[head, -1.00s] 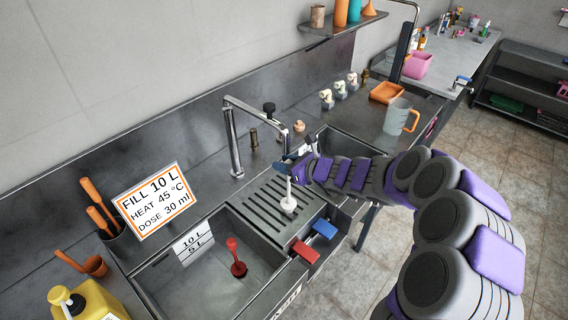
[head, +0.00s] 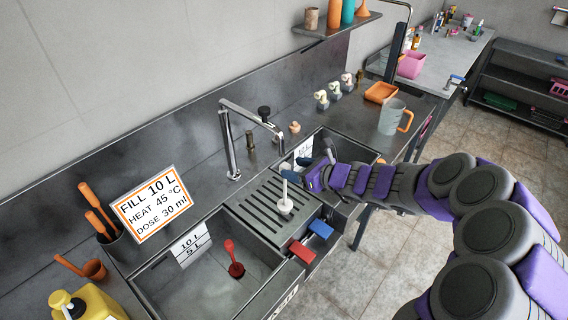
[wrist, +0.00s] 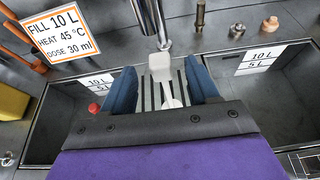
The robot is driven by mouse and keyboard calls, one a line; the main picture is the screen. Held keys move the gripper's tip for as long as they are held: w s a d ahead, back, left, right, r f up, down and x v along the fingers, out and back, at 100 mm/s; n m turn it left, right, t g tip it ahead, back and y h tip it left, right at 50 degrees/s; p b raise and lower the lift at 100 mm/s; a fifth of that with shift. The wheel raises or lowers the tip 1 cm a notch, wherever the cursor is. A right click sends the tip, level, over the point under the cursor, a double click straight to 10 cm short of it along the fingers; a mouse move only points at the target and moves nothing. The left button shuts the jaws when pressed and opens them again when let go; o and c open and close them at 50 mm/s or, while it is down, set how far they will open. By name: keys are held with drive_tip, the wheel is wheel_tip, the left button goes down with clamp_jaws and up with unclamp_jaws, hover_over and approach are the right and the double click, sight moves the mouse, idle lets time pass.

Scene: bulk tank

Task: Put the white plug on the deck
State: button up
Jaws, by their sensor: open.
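The white plug (head: 285,205) stands upright on the ridged deck (head: 258,222) between the two basins, its handle pointing up. My gripper (head: 307,172) is open and empty, just right of the plug's handle in the head view. In the wrist view the white plug (wrist: 160,68) shows between and beyond my two blue fingers (wrist: 160,84), with clear gaps on both sides. The plug's base (wrist: 172,103) is partly hidden by my gripper's body.
Red (head: 302,252) and blue (head: 321,229) blocks sit at the front edge. The right basin (head: 345,145) lies beyond my gripper.

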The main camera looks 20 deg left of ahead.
drive_tip(key=p+v, duration=0.1)
drive_tip(key=v, duration=0.4)
drive_tip(key=shift+s+r, duration=0.1)
drive_tip(key=s+d+r+n+g+h, duration=0.1)
drive_tip(key=s+r+n+g, duration=0.25)
drive_tip(key=s+n, duration=0.45)
drive_tip(key=s+d+r+n+g+h, duration=0.15)
drive_tip(key=s+r+n, duration=0.35)
drive_tip(key=s, duration=0.6)
drive_tip(key=s+d+f+n+g+h, duration=0.2)
drive_tip(key=s+d+n+h, duration=0.7)
drive_tip(key=s+d, duration=1)
drive_tip(key=d+f+h, duration=0.1)
drive_tip(key=d, duration=0.3)
drive_tip(key=shift+s+f+n, duration=0.2)
drive_tip(key=shift+f+n, duration=0.1)
